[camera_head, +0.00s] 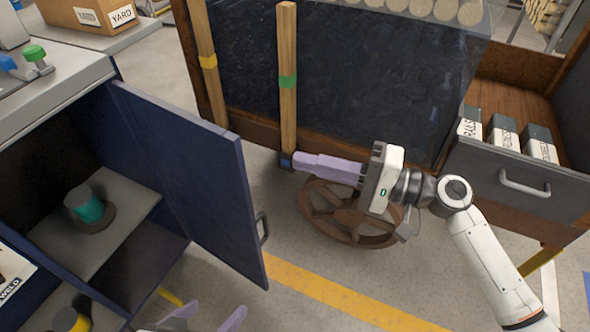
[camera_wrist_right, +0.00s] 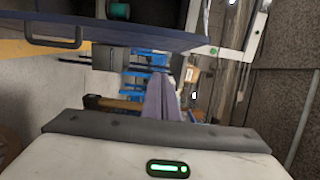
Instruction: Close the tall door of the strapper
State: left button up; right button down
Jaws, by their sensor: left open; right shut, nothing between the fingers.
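The tall dark-blue door (camera_head: 190,180) of the strapper stands open, swung out from the left cabinet (camera_head: 60,58). Its grey bar handle (camera_head: 262,228) is on the outer face near the free edge. In the right wrist view the door (camera_wrist_right: 140,38) and its handle (camera_wrist_right: 58,42) show at the upper left. My right gripper (camera_head: 302,161) is shut and empty, to the right of the door and apart from it, with its lilac fingers pointing left; they also show in the wrist view (camera_wrist_right: 166,100). My left gripper (camera_head: 208,322) is open at the bottom edge, mostly cut off.
A teal spool (camera_head: 90,208) stands on the shelf inside the cabinet. A brown spoked wheel (camera_head: 345,215) is below my right gripper. Wooden posts (camera_head: 287,60) stand by a dark panel behind. An open drawer (camera_head: 520,180) with boxes is at right.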

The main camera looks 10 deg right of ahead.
jog(key=w+a, duration=0.1)
jog(key=a, duration=0.9)
